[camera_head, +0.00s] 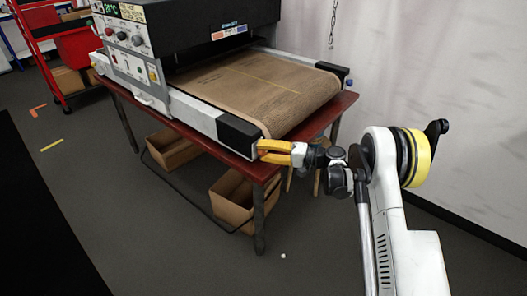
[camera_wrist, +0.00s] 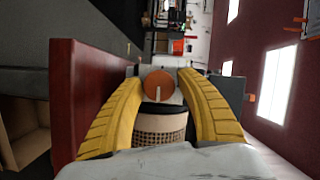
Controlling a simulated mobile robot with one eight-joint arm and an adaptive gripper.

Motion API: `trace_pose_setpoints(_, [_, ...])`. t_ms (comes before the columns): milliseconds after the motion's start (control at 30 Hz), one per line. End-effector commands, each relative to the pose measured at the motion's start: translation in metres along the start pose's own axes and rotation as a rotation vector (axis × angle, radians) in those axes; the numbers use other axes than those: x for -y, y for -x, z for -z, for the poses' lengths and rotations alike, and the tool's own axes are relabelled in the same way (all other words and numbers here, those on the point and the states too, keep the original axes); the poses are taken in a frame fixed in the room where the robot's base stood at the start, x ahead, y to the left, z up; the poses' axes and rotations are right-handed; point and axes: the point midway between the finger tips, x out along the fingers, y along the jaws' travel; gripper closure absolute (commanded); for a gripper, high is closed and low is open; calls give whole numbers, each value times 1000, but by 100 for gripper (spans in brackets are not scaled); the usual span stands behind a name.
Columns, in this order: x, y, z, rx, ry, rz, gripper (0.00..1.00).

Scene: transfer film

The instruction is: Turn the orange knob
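The orange knob (camera_wrist: 159,86) shows in the wrist view, round, with a pale vertical mark on its lower half. It lies between the tips of my gripper's two yellow fingers (camera_wrist: 161,76). The fingers are spread, with a narrow gap visible on the knob's right; contact on the left is hard to tell. In the head view my gripper (camera_head: 263,151) is at the near front corner of the conveyor machine (camera_head: 189,111), beside its black end cap. The knob is hidden there by the fingers.
The machine stands on a red-topped table (camera_head: 262,171) close to my gripper. Cardboard boxes (camera_head: 232,207) sit below it. A red cart (camera_head: 76,47) is at the far left. A chain (camera_head: 333,22) hangs by the pale wall. The floor in front is mostly clear.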

Motion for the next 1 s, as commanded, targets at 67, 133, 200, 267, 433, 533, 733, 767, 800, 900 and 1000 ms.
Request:
trace_pose_setpoints(67, [0,0,0,0,0,0,44])
trace_pose_setpoints(133, [0,0,0,0,0,0,44])
trace_pose_setpoints(200, [0,0,0,0,1,0,44])
trace_pose_setpoints(267, [0,0,0,0,1,-1,44])
trace_pose_setpoints(433, [0,8,0,-1,1,-1,44])
trace_pose_setpoints(533, [0,25,1,-3,1,-2,44])
trace_pose_setpoints(733, [0,71,1,-3,1,-1,44])
trace_pose_setpoints(767, [0,77,1,-3,1,-1,44])
trace_pose_setpoints(800, [0,86,1,-3,1,-1,44])
trace_pose_setpoints(900, [0,102,1,-2,1,-1,44])
trace_pose_setpoints(1000, [0,113,0,-1,1,-1,44])
